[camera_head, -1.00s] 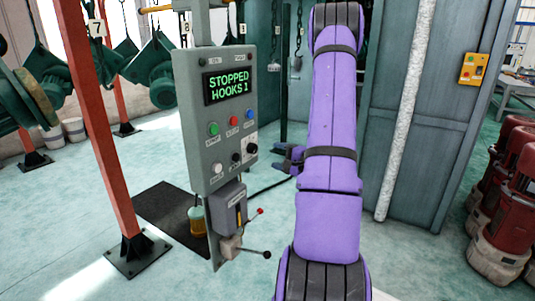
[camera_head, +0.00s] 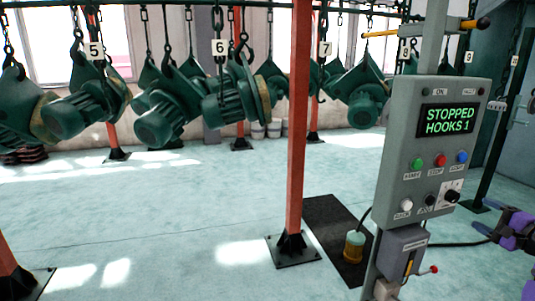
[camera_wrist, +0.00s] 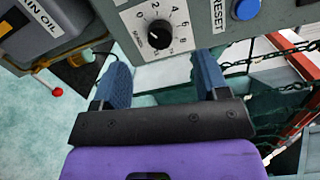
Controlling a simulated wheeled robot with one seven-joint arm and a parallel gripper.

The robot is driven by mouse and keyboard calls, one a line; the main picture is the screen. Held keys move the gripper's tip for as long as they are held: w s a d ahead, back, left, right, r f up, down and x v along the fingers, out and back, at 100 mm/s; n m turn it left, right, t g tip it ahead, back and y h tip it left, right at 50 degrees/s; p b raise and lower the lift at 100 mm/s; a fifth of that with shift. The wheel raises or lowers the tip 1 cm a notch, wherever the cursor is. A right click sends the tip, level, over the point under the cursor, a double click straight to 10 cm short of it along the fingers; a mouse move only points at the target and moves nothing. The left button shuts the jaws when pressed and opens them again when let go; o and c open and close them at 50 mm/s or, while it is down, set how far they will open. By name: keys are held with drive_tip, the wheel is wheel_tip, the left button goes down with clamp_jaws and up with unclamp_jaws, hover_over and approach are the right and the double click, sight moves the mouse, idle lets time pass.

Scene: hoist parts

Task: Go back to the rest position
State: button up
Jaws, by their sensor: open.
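My gripper (camera_wrist: 165,85) shows in the wrist view with its two blue fingers apart and nothing between them. It is close to the grey control panel (camera_wrist: 185,20), just below its dial (camera_wrist: 158,35) and blue reset button (camera_wrist: 245,9). In the head view my gripper (camera_head: 505,228) is at the right edge, to the right of the control panel (camera_head: 432,150). The panel's screen (camera_head: 448,120) reads "STOPPED HOOKS 1". Most of my arm is outside the head view.
Green motors (camera_head: 235,95) hang from numbered hooks on an overhead line. A red post (camera_head: 297,120) stands left of the panel. A dark mat (camera_head: 330,225) with a small amber-bottomed container (camera_head: 354,246) lies behind the panel. The floor at left is clear.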

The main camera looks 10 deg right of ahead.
drive_tip(key=w+a+r+n+g+y, duration=0.1)
drive_tip(key=a+r+n+g+y, duration=0.4)
drive_tip(key=a, duration=0.8)
drive_tip(key=w+a+r+n+g+y, duration=0.1)
drive_tip(key=a+r+n+g+y, duration=0.35)
drive_tip(key=a, duration=0.85)
drive_tip(key=s+a+r+n+g+h, duration=0.1)
drive_tip(key=s+a+r+n+h, duration=0.3)
drive_tip(key=s, duration=0.4)
drive_tip(key=s+a+r+n+g+h, duration=0.1)
drive_tip(key=s+a+r+n+h, duration=0.3)
drive_tip(key=s+a+r+h, duration=0.2)
drive_tip(key=s+a+h, duration=0.2)
drive_tip(key=shift+s+a+r+n+g, duration=0.3)
drive_tip(key=shift+a+r+n+g, duration=0.05)
